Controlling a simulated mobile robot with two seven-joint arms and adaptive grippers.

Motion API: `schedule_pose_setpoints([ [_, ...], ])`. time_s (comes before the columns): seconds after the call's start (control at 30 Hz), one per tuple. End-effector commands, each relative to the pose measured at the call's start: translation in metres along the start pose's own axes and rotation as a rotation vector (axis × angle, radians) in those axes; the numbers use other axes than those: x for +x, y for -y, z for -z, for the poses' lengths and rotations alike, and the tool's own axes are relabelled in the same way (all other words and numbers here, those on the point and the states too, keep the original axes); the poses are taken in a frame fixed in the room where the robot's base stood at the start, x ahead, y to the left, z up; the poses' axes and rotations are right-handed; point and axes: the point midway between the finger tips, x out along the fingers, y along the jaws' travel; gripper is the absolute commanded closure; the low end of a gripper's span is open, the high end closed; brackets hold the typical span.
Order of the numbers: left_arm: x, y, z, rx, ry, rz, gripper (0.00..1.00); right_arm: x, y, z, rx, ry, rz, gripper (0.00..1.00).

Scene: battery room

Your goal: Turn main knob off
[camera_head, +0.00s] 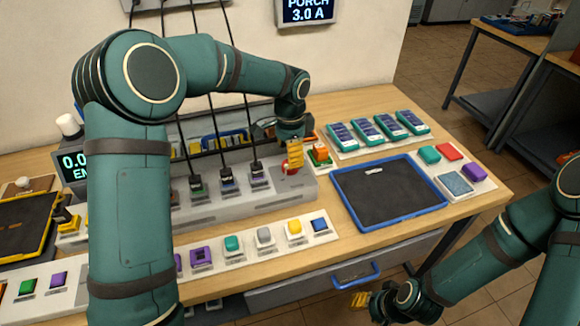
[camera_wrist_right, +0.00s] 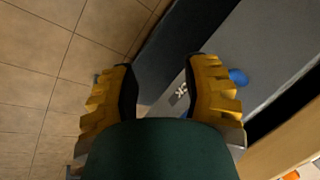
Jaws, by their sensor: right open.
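A red knob (camera_head: 287,168), which looks like the main knob, sits at the right end of the long grey panel (camera_head: 240,205) on the bench. My left gripper (camera_head: 295,155) reaches down at this knob, and its yellow fingers partly cover it. I cannot tell whether they touch it or how far apart they are. My right gripper (camera_head: 360,298) hangs low in front of the bench, away from the knob. In the right wrist view its two yellow fingers (camera_wrist_right: 165,95) are apart with nothing between them.
A blue-rimmed tray (camera_head: 390,218) lies right of the panel, with several teal devices (camera_head: 378,128) behind it. Black cables rise from the panel. A drawer with a blue handle (camera_head: 356,277) is below the bench top.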

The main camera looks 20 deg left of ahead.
Motion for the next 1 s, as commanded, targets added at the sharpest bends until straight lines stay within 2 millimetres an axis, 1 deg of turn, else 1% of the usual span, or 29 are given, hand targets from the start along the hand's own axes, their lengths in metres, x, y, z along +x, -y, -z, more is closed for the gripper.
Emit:
schedule_pose_setpoints([
  [0.03, 0.011, 0.0, 0.0, 0.0, 0.001, -0.001, 0.35, 0.003, -0.001, 0.0, 0.0, -0.001, 0.0, 0.53],
  [0.1, 0.021, 0.0, -0.001, 0.0, 0.001, -0.001, 0.35, 0.005, -0.002, 0.001, 0.0, -0.002, 0.0, 0.53],
  [0.23, 0.036, 0.0, -0.001, -0.001, 0.001, -0.001, 0.35, 0.007, -0.003, 0.001, 0.0, -0.004, 0.0, 0.53],
  [0.4, 0.043, 0.0, 0.0, -0.001, -0.001, 0.0, 0.35, 0.008, -0.003, 0.001, -0.001, -0.005, 0.0, 0.53],
  [0.67, 0.044, 0.0, 0.0, -0.001, -0.001, 0.001, 0.35, 0.008, -0.003, 0.002, -0.001, -0.006, 0.0, 0.53],
  [0.7, 0.044, 0.0, 0.0, -0.001, -0.001, 0.001, 0.4, 0.008, -0.003, 0.002, -0.001, -0.006, 0.0, 0.53],
  [0.77, 0.043, 0.0, 0.0, -0.001, -0.001, 0.001, 0.61, 0.008, -0.003, 0.002, -0.001, -0.006, 0.0, 0.53],
  [0.8, 0.043, 0.0, 0.0, 0.0, -0.001, 0.001, 0.76, 0.008, -0.003, 0.002, -0.001, -0.006, 0.0, 0.53],
  [0.83, 0.043, 0.0, 0.0, 0.0, -0.001, 0.001, 0.86, 0.008, -0.003, 0.002, -0.001, -0.005, 0.0, 0.53],
  [0.87, 0.043, 0.0, 0.0, 0.0, -0.001, 0.001, 0.91, 0.008, -0.003, 0.002, -0.001, -0.006, 0.0, 0.53],
  [1.0, 0.043, 0.0, 0.0, -0.002, 0.0, 0.0, 0.91, 0.008, -0.003, 0.002, 0.0, -0.005, 0.0, 0.53],
])
